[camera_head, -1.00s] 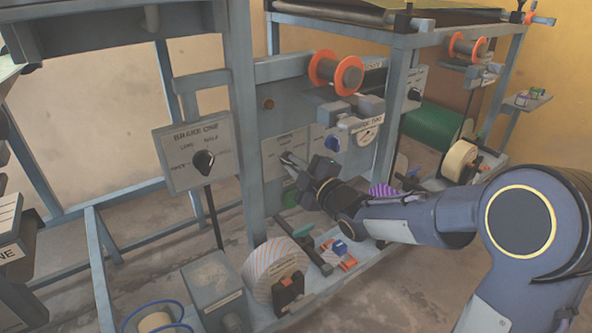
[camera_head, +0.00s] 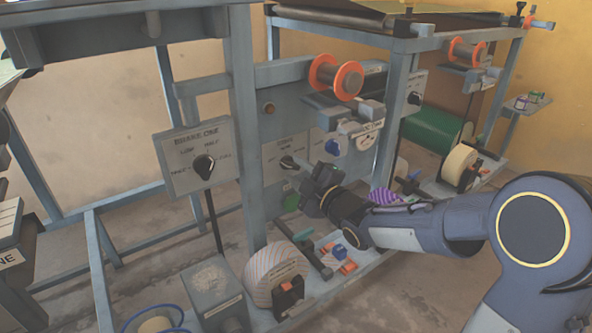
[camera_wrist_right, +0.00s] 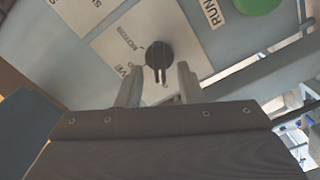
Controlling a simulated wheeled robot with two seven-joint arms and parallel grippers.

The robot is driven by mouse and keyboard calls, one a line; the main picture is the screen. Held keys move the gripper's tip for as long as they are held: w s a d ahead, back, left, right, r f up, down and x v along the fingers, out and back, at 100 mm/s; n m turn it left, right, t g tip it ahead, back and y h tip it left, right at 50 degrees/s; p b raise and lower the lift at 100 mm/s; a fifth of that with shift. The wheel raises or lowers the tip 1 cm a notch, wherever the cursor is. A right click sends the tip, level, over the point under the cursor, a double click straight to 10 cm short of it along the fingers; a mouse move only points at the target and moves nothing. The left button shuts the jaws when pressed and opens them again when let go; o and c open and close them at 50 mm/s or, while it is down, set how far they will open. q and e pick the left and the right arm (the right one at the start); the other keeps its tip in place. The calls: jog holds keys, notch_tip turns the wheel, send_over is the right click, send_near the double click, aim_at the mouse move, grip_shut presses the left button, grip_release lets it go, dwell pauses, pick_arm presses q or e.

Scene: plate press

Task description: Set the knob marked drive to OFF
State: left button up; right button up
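A small panel (camera_head: 272,170) on the press's upright frame carries a dark round knob (camera_head: 288,162). Its lettering is too small to read surely in the head view. In the right wrist view the same knob (camera_wrist_right: 158,55) sits on a pale plate, its ridge pointing down toward my gripper; the plate's words are partly cut off or hidden. My right gripper (camera_head: 303,164) is just right of the knob. In the wrist view its fingers (camera_wrist_right: 158,76) are apart, one to each side just below the knob, with nothing held; contact cannot be told. My left gripper is out of view.
A BRAKE ONE panel (camera_head: 197,158) with a black knob stands to the left. A green button (camera_wrist_right: 258,3) marked RUN is close by in the wrist view. A striped roll (camera_head: 272,272) lies below.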

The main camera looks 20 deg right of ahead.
jog(key=p+v, duration=0.1)
jog(key=v, duration=0.5)
jog(key=shift+s, duration=0.35)
jog(key=shift+d, duration=0.1)
